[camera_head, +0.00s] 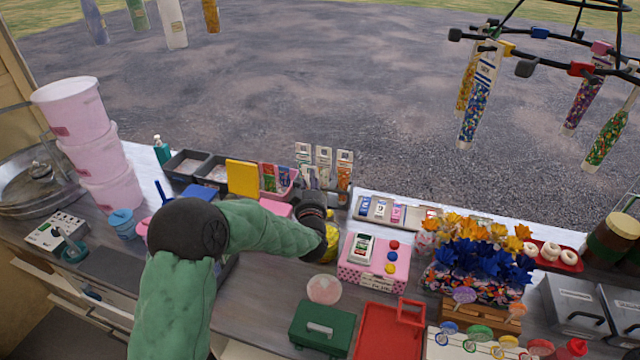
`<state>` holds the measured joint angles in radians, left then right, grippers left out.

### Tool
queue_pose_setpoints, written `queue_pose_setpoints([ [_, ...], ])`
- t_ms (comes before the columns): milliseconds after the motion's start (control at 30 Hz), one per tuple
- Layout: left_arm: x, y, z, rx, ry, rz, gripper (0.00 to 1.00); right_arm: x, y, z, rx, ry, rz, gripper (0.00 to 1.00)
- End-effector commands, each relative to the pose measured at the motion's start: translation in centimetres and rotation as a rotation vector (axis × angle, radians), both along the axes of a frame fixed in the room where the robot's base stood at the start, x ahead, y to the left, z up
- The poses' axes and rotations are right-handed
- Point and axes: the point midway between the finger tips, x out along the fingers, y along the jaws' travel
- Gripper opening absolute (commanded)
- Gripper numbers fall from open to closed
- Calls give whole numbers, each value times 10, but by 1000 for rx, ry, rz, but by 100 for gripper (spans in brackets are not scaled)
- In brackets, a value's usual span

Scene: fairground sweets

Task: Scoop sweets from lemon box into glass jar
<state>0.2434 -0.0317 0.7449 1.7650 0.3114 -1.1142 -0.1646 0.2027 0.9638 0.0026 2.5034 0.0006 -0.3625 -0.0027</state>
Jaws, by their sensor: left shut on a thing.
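My left arm, in a green sleeve with black joints, reaches in from the bottom left over the counter. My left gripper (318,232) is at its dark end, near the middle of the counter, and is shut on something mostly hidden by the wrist. A yellow thing (331,244) shows right at the gripper; I cannot tell whether it is the held thing or a lemon box behind it. A round, pinkish, see-through vessel (324,289) stands just in front of it, possibly the glass jar. No scoop can be made out. My right gripper is not in view.
A pink box with coloured buttons (373,262) stands right of the gripper. A green case (321,326) and a red tray (388,335) lie in front. Stacked pink tubs (84,140) are at left, blue and orange flowers (480,255) at right.

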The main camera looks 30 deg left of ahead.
Motion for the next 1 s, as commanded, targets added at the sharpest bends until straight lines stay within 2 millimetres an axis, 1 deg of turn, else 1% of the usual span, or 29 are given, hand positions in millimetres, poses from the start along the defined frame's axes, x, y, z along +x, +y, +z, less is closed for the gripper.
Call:
queue_pose_setpoints([
  [33,-3,6,-3,-26,-19,4,0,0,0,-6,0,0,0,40],
  [233,-13,22,-10,-144,-92,3,0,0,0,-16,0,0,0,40],
  [833,-38,61,-51,-470,-294,2,0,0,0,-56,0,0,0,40],
  [1000,-40,65,-62,-522,-328,1,0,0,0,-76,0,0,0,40],
])
